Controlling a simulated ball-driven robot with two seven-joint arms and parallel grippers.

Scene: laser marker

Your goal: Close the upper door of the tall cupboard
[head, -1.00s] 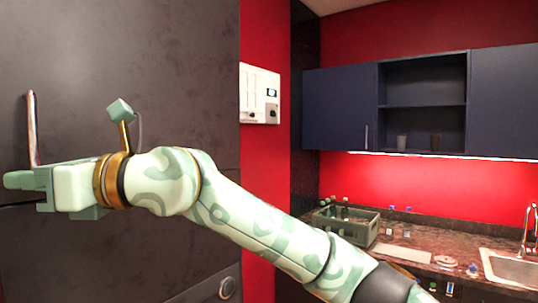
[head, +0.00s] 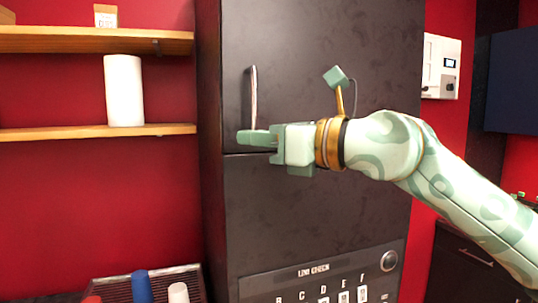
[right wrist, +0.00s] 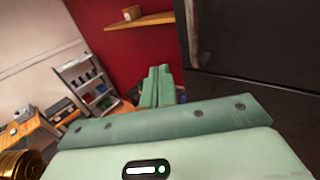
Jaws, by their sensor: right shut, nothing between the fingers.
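The tall cupboard's dark upper door (head: 310,60) fills the middle of the head view. It looks flush or nearly flush with the lower front (head: 310,205) below the seam; I cannot tell whether a small gap is left. Its upright metal handle (head: 253,95) is near the door's left edge and also shows in the right wrist view (right wrist: 195,40). My right gripper (head: 247,137) is in front of the door, by the handle's lower end, pointing left. Its fingers are shut and empty, together in the right wrist view (right wrist: 157,86). Contact with the door is unclear. My left gripper is out of view.
Wooden shelves (head: 90,132) with a white paper roll (head: 124,90) are on the red wall to the left. A labelled dispenser panel (head: 320,270) is in the cupboard's lower front. A white wall box (head: 440,66) hangs at right.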

